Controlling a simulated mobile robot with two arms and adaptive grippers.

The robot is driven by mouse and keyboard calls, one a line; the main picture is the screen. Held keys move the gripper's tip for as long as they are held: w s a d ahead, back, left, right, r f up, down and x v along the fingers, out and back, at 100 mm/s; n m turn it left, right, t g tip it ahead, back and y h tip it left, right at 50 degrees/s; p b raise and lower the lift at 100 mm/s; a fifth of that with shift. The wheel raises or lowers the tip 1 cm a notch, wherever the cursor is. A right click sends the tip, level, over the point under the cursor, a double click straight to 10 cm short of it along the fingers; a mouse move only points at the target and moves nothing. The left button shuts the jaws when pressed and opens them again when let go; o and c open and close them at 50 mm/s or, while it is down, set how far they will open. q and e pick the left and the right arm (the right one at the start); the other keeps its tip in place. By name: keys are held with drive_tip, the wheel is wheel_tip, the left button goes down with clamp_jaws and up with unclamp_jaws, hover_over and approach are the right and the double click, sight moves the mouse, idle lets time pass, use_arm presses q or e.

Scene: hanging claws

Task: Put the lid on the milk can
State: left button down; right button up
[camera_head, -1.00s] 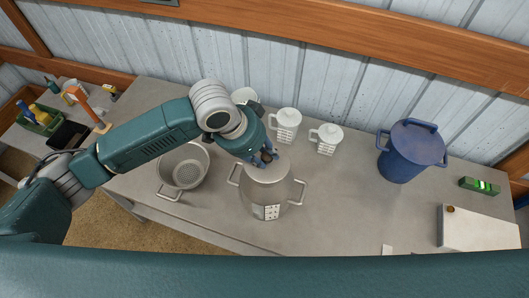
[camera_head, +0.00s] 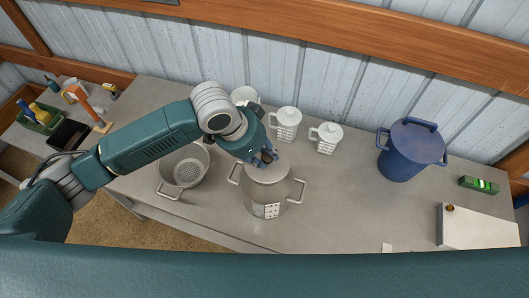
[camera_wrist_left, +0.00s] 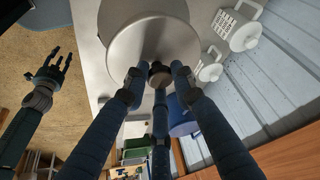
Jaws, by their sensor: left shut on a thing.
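The grey metal milk can (camera_head: 262,200) stands upright near the front middle of the table, with a handle on each side and a white label. The round grey lid (camera_head: 268,175) is over the can's mouth. I cannot tell whether it touches the rim. My left gripper (camera_head: 265,158) is above it, shut on the lid's brown knob. In the left wrist view, the gripper's fingers (camera_wrist_left: 157,78) close around the knob, with the lid (camera_wrist_left: 150,45) beyond. My right gripper (camera_wrist_left: 50,72) shows at the left there, fingers spread, apart from the can.
A metal colander (camera_head: 186,172) is left of the can. White measuring jugs (camera_head: 286,122) stand behind it. A blue lidded can (camera_head: 412,150) stands to the right, with a green device (camera_head: 479,185) and a white box (camera_head: 480,228) farther right. Table between the cans is clear.

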use_arm(q)
drive_tip(key=shift+f, duration=0.35)
drive_tip(key=c, duration=1.4)
unclamp_jaws()
drive_tip(key=shift+o, duration=0.2)
drive_tip(key=shift+f, duration=0.1)
drive_tip(key=v, duration=1.2)
drive_tip(key=shift+d, duration=0.1)
